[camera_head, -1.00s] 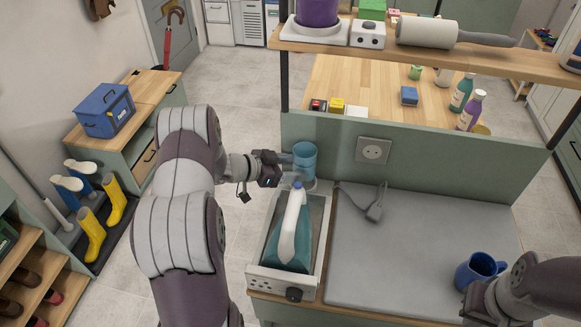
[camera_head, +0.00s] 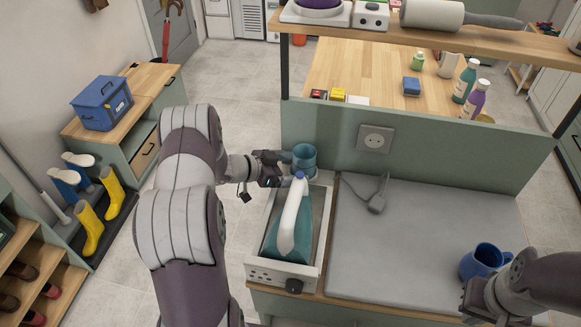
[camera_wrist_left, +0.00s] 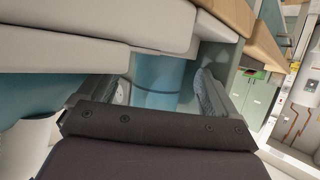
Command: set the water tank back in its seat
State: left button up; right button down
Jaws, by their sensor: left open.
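The water tank (camera_head: 304,156) is a translucent blue cylinder at the back end of the steam iron station (camera_head: 257,268). It looks upright, with its lower part hidden behind the station's rear and my gripper. My left gripper (camera_head: 284,169) is at the tank's left side. The tank also shows in the left wrist view (camera_wrist_left: 162,82) between the two fingers of my left gripper (camera_wrist_left: 160,92), which are open with gaps beside it. The teal iron (camera_head: 283,235) with a white handle rests on the station. My right gripper (camera_head: 474,302) is at the lower right, its jaws unclear.
A blue mug (camera_head: 482,261) stands close to my right gripper on the grey ironing surface (camera_head: 400,235). A grey plug with cord (camera_head: 377,202) lies near the back panel (camera_head: 440,160), which has a socket (camera_head: 375,139). The middle of the grey surface is clear.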

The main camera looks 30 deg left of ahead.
pick_arm(q)
jog(key=shift+s+a+r, duration=0.1)
jog(key=shift+s+a, duration=0.1)
jog(key=b+v, duration=0.1)
jog(key=v, duration=1.1)
